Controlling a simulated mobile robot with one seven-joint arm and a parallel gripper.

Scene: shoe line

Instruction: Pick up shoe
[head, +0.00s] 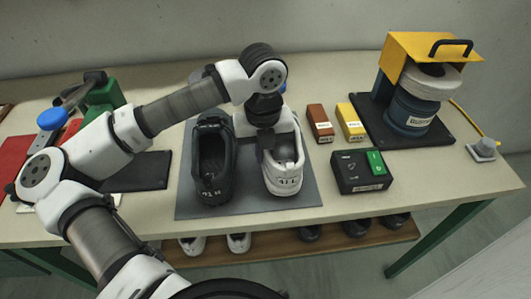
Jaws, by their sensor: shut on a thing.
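My gripper (266,142) reaches down from above at the white shoe's opening and is shut on the white shoe. The shoe looks upright and at mat level; I cannot tell whether it is lifted. My arm hides the front of the white shoe, and the exact finger contact is hard to see.
Right of the mat are a black box with a green button (362,171), a red block (320,123) and a yellow block (351,122). A yellow and blue machine (413,108) stands back right. Green and blue tools lie at left. More shoes (238,242) sit on a lower shelf.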

